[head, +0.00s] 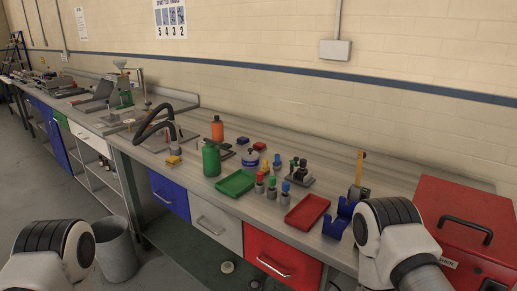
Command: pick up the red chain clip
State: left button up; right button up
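I cannot pick out a red chain clip for certain in the head view. A small grey piece with a red top (259,183) stands on the workbench (345,187) between the green tray and the red tray. Similar pieces with a green top (271,187) and a blue top (285,192) stand just right of it. At this size I cannot tell whether these are clips. A link of my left arm shows at the bottom left and one of my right arm at the lower right. Neither gripper is in view.
A green tray (235,184), a red tray (307,212), a green bottle (211,159) and an orange bottle (217,128) stand on the bench. A blue holder (338,220) and a red toolbox (470,225) are at the right. A grey bin (116,250) stands on the floor.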

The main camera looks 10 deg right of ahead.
aim_at(260, 147)
jog(key=i+j, duration=0.2)
jog(key=j, duration=0.15)
jog(key=i+j, duration=0.15)
jog(key=j, duration=0.25)
jog(key=i+j, duration=0.2)
jog(key=j, duration=0.15)
jog(key=i+j+z, duration=0.1)
jog(key=j, duration=0.25)
jog(key=i, duration=0.05)
